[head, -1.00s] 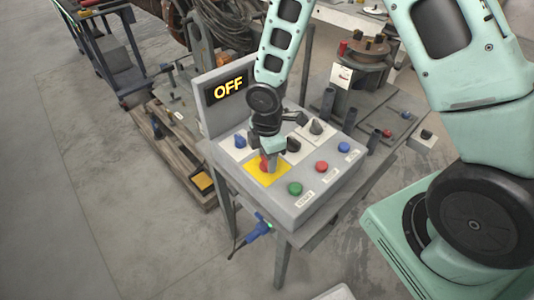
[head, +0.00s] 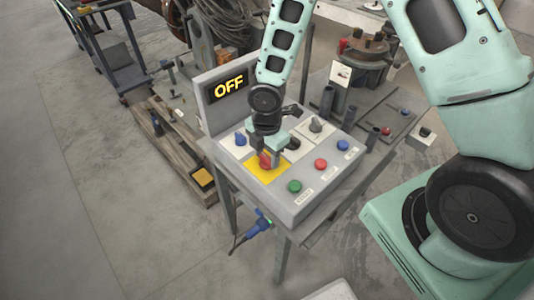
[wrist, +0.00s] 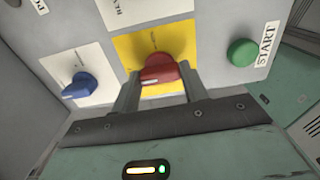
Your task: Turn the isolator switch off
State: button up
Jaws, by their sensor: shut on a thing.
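The red isolator switch (head: 265,162) is a rotary knob on a yellow plate (head: 269,172) at the front of a grey control box. The display (head: 228,88) at the back of the box reads OFF in yellow. My gripper (head: 268,157) points down at the red knob from above and hides part of it. In the wrist view, the red knob (wrist: 158,71) sits between the two fingertips of my gripper (wrist: 158,84), which is shut on it. A white mark on the knob points to the left.
Beside the yellow plate are a blue knob (wrist: 80,85) and a green start button (wrist: 242,52). A black knob (head: 316,125), a red button (head: 320,164) and a blue button (head: 343,146) are farther right on the box. Open floor lies to the left.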

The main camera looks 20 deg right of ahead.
aim_at(267, 157)
jog(key=o, duration=1)
notch_tip(267, 157, up, 18)
jog(key=p, duration=0.1)
jog(key=shift+f, duration=0.25)
